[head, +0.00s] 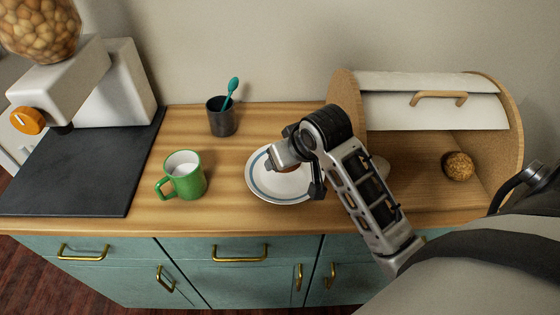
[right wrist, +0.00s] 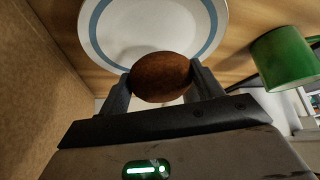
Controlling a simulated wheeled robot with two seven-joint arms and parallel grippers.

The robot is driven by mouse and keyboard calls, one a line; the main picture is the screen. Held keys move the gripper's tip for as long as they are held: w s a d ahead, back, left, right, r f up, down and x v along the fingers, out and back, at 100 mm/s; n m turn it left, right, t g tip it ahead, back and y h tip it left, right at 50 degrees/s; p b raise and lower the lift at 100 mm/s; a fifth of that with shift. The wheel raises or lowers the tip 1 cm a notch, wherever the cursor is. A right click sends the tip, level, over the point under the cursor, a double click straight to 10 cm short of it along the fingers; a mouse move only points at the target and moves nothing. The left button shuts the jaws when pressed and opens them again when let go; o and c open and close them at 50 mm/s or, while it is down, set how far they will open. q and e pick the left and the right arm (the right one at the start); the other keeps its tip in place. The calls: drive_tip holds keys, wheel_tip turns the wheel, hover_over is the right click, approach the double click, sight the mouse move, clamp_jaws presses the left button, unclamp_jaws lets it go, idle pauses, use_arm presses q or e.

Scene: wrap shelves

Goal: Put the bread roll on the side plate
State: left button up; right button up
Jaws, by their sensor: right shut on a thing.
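A smooth brown bread roll (right wrist: 160,77) is held between the two fingers of my right gripper (right wrist: 162,84), which is shut on it. In the head view the right gripper (head: 292,168) is over the white side plate with a blue ring (head: 262,184), and the roll is mostly hidden by the gripper. The plate lies on the wooden counter and also shows beyond the roll in the right wrist view (right wrist: 98,38). Whether the roll touches the plate I cannot tell. My left gripper is not in view.
A green mug (head: 186,178) stands left of the plate, and a dark cup (head: 221,118) with a teal spoon stands behind. An open bread box (head: 432,97) at right holds a seeded roll (head: 458,166). A dark slab (head: 85,165) lies at left.

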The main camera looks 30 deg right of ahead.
drive_tip(key=f, duration=0.3)
drive_tip(key=shift+w+d+f, duration=0.1)
drive_tip(key=shift+w+f, duration=0.15)
drive_tip(key=shift+f, duration=0.1)
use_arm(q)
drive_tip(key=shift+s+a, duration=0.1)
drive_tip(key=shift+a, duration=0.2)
use_arm(e)
drive_tip(key=shift+f, duration=0.2)
drive_tip(key=o, duration=1)
drive_tip(key=shift+r, duration=0.1)
drive_tip(key=shift+s+r, duration=0.15)
drive_tip(key=shift+r, duration=0.1)
drive_tip(key=v, duration=1.1)
drive_tip(key=shift+s+r, duration=0.1)
drive_tip(key=shift+r, duration=0.2)
